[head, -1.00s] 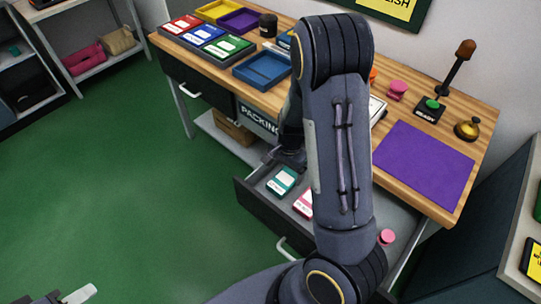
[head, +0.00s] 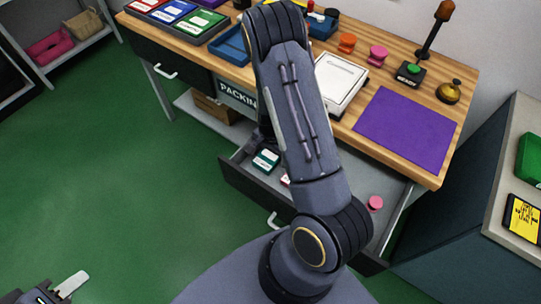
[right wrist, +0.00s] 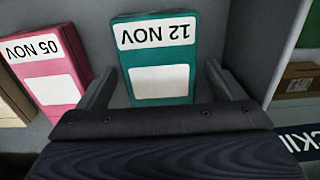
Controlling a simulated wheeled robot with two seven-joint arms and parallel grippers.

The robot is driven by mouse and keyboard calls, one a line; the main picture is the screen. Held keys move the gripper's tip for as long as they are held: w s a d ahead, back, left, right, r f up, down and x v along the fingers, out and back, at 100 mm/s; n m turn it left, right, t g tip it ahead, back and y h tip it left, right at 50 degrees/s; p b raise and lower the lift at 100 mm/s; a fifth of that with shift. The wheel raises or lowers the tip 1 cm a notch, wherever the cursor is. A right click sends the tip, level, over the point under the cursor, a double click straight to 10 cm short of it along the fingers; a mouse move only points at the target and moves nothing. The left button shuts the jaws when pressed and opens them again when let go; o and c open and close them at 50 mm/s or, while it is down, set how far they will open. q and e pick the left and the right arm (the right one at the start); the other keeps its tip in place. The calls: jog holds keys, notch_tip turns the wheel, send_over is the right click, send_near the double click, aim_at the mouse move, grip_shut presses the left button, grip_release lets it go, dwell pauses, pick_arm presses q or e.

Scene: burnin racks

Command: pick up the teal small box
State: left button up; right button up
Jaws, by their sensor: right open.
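The teal small box (head: 266,160) lies in the open drawer (head: 250,193) under the table. In the right wrist view the teal box (right wrist: 160,88) shows a white label reading 12 NOV, upside down. My right gripper (right wrist: 158,73) is open, with one finger on each side of the teal box's near part. I cannot tell whether the fingers touch it. In the head view my right arm hides most of that gripper. My left gripper (head: 66,288) is at the bottom left edge, partly cut off, far from the drawer.
A pink box (right wrist: 48,68) labelled 05 NOV lies left of the teal one, close to a finger. The drawer wall (right wrist: 240,50) is close on the right. A pink round piece (head: 375,203) sits further right in the drawer. The wooden tabletop (head: 400,75) overhangs the drawer's back.

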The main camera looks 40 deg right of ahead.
jog(key=shift+c, duration=0.4)
jog(key=c, duration=1)
jog(key=shift+c, duration=0.2)
jog(key=shift+r, duration=0.2)
